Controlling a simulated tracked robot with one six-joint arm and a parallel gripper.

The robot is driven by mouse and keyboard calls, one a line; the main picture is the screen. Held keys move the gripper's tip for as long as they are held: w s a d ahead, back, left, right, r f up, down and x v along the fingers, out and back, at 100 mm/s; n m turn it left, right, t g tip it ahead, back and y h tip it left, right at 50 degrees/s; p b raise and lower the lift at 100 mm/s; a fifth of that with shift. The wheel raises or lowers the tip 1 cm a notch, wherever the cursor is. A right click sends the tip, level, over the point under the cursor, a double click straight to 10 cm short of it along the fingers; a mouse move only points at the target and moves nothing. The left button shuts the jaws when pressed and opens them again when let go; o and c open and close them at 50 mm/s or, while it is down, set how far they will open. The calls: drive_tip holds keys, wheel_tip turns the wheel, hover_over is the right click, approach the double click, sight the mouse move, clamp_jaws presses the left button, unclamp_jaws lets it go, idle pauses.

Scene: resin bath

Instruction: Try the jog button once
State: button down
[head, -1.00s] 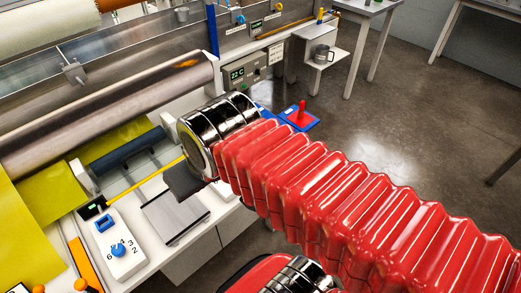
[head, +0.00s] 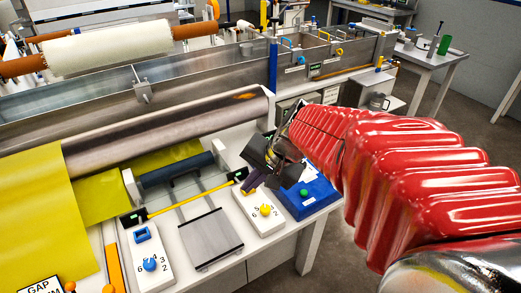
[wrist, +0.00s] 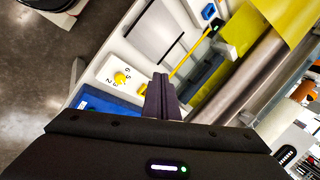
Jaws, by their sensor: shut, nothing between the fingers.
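A round green button (head: 304,192) stands on a blue box (head: 318,203) at the right end of the white bench. I cannot read a label on it. My gripper (head: 250,182) is shut and empty, pointing down, left of the green button and just behind the yellow knob in the head view. In the wrist view, my closed fingers (wrist: 162,96) show between the blue box (wrist: 92,102) and the dark roller. The green button is not visible there. The gap between fingertips and bench is hard to judge.
A white box with a yellow dial knob (head: 265,210) stands close to the fingers. Another has a blue dial knob (head: 150,264). A flat grey plate (head: 210,238) lies between them. A long steel roller (head: 200,125) and yellow sheet (head: 40,210) are behind and left.

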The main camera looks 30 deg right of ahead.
drive_tip(key=w+d+f+m+t, duration=0.1)
drive_tip(key=w+d+f+m, duration=0.1)
drive_tip(key=d+m, duration=0.3)
drive_tip(key=w+d+f+m+t, duration=0.1)
drive_tip(key=w+d+f+m, duration=0.2)
drive_tip(key=d, duration=0.4)
drive_tip(key=m+t+h, duration=0.1)
drive_tip(key=m+t, duration=0.1)
drive_tip(key=m, duration=0.4)
hover_over(307, 194)
wheel_tip(307, 194, down, 4)
drive_tip(key=shift+f, duration=0.2)
drive_tip(key=shift+f, duration=0.1)
drive_tip(key=shift+f, duration=4.35)
drive_tip(key=shift+f, duration=0.85)
drive_tip(key=shift+r, duration=0.95)
